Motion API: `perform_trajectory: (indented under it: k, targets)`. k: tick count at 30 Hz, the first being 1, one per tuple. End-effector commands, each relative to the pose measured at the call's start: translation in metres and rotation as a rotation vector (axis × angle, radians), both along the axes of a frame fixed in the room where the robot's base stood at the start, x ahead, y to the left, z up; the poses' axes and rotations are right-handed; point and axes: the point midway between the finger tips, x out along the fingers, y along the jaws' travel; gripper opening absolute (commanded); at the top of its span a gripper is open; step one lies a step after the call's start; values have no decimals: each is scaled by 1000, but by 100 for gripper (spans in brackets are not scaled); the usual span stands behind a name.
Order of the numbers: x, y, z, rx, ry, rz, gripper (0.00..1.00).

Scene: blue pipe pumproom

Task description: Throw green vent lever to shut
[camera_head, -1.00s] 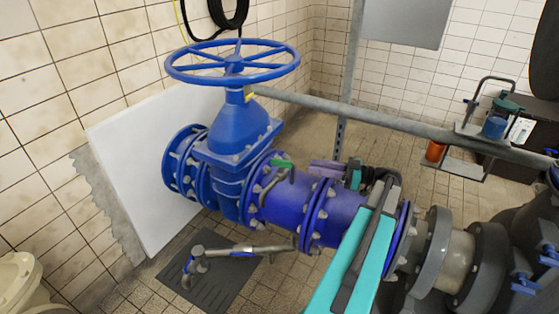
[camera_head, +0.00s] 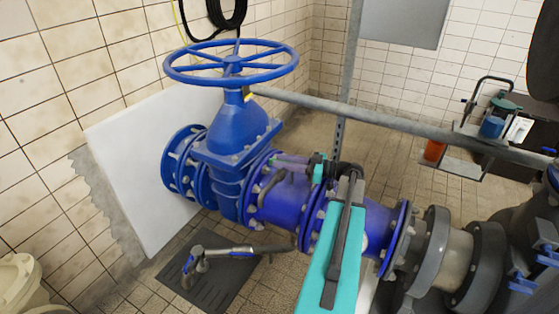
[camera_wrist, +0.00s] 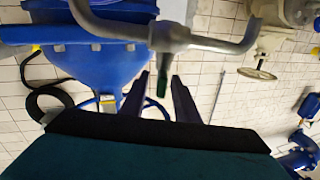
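The green vent lever (camera_wrist: 162,83) shows in the wrist view as a small green tip below the middle of a grey bent pipe (camera_wrist: 168,38). My gripper (camera_wrist: 161,76) is open, with its two dark fingers to the left and right of the lever. A gap shows on both sides, and I cannot see contact. In the head view my gripper (camera_head: 280,159) reaches leftward over the blue-violet pipe (camera_head: 288,200), just right of the big blue valve body (camera_head: 235,140). I cannot make out the lever there; my gripper seems to cover it.
A large blue handwheel (camera_head: 232,62) tops the valve. A grey rail (camera_head: 390,120) runs behind the pipe. A tool rack (camera_head: 455,165) with an orange cup stands right. A grey mat (camera_head: 215,280) lies on the floor.

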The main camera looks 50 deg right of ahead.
Motion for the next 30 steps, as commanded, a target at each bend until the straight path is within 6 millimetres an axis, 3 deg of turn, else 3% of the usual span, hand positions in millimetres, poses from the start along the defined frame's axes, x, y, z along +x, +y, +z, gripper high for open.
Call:
perform_trajectory:
  k: [6, 16, 21, 30]
  targets:
    - [14, 7, 0, 0, 0, 1, 28]
    - [16, 8, 0, 0, 0, 1, 28]
    - [16, 8, 0, 0, 0, 2, 1]
    - [16, 9, -1, -1, 2, -10, 0]
